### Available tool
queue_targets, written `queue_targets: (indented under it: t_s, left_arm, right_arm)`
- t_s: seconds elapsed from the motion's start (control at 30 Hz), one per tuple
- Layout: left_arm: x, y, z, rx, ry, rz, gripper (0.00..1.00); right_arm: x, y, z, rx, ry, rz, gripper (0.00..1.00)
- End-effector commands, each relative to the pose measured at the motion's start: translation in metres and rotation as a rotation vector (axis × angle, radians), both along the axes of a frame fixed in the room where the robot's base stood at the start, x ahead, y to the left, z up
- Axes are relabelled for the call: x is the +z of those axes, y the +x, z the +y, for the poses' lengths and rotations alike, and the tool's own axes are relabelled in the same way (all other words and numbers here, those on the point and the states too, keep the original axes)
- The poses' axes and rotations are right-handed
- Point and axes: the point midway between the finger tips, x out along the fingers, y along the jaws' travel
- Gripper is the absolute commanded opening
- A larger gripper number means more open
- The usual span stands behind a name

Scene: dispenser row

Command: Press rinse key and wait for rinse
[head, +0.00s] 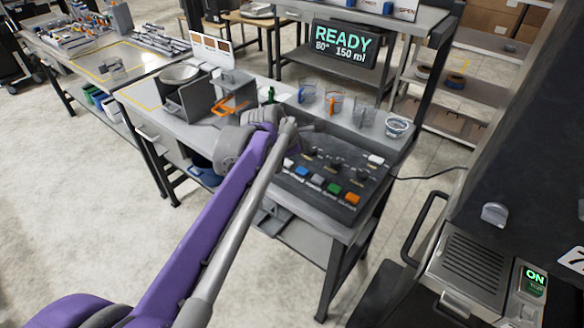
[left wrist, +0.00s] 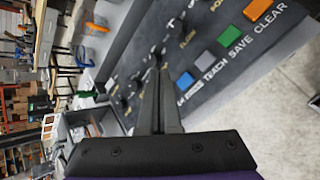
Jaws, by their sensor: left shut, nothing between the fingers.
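The dark control panel (head: 318,198) lies on the bench, with a row of coloured keys along its front edge: white (head: 288,163), blue (head: 302,172), grey, green (head: 334,188) and orange (head: 351,198). Another white key (head: 376,160) sits at its back right. In the left wrist view, TEACH, SAVE and CLEAR labels are readable; I cannot read a rinse label. My left gripper (left wrist: 158,60) is shut and empty, its tips over the panel near the black knobs; contact is unclear. The display (head: 341,45) reads READY, 80°, 150 ml.
Clear cups (head: 333,104) stand behind the panel, with a bowl (head: 397,126) at the right. An orange-handled item (head: 232,106) and a grey stand are left of my wrist. A dark machine with an ON light (head: 533,281) stands at right. Open floor lies front left.

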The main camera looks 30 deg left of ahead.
Motion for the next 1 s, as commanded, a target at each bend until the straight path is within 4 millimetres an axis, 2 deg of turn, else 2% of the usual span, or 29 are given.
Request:
queue_targets:
  t_s: [0.2,0.67,0.87,1.0]
  left_arm:
    - [0.002,0.013,0.015,0.102,-0.089,-0.019,0.00]
    - [0.000,0.013,0.015,0.106,-0.093,-0.020,0.00]
    - [-0.015,0.013,0.015,0.106,-0.092,-0.019,0.00]
    - [-0.032,0.013,0.015,0.106,-0.092,-0.019,0.00]
  right_arm:
    - [-0.004,-0.001,0.000,0.000,0.000,0.002,0.46]
    - [-0.006,-0.002,0.000,0.000,0.000,0.003,0.46]
    - [-0.017,-0.005,0.000,0.000,0.000,0.009,0.46]
    - [-0.031,-0.008,0.000,0.000,0.000,0.015,0.46]
